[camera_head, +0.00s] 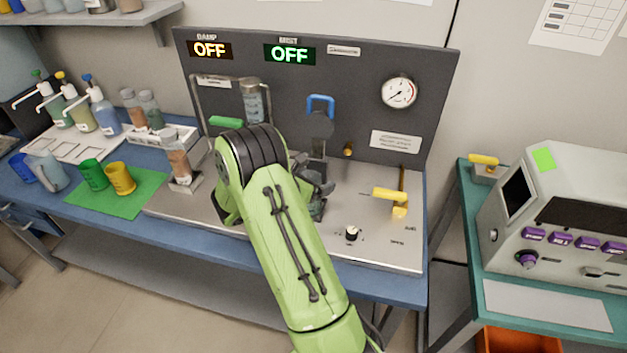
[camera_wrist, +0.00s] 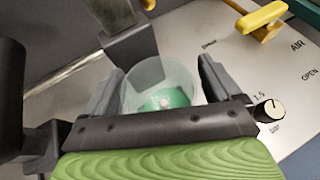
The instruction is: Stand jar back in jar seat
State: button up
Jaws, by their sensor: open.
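A clear, round, open-topped jar (camera_wrist: 160,80) with green at its bottom shows in the wrist view, between the two fingers of my gripper (camera_wrist: 160,85). The fingers are open, one on each side, with a narrow gap visible at least on the left. In the head view my gripper (camera_head: 316,182) is at the middle of the steel deck, partly behind my green arm. A small dark green part of what looks like the jar (camera_head: 317,209) shows below the fingers. What is under the jar, and any seat there, is hidden.
A dark post (camera_wrist: 130,45) stands just behind the jar. A yellow valve handle (camera_head: 389,195) and a black-and-white knob (camera_head: 352,233) are to the right on the deck. A filled jar (camera_head: 179,162) stands in a metal holder at left, beside a green mat (camera_head: 135,210) with cups.

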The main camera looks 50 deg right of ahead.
jog(key=shift+r, duration=0.1)
jog(key=shift+a+r, duration=0.2)
jog(key=shift+a, duration=0.1)
jog(key=s+a+r+m+y+p, duration=0.1)
jog(key=s+a+r+m+y, duration=0.1)
jog(key=a+r+m, duration=0.4)
jog(key=s+a+r+m+y+p, duration=0.15)
jog(key=a+r, duration=0.25)
jog(key=a, duration=0.5)
jog(key=s+a+r+m+t+y, duration=0.2)
jog(key=s+a+r+m+y, duration=0.2)
jog(key=s+a, duration=0.3)
jog(key=s+a+r+m+t+y, duration=0.2)
jog(key=s+a+r+m+y, duration=0.2)
jog(key=s+a+m, duration=0.3)
jog(key=s+a+y, duration=0.1)
jog(key=a, duration=0.2)
jog(key=shift+s+a+b, duration=0.25)
jog(key=shift+a+b, duration=0.1)
jog(key=shift+b, duration=0.05)
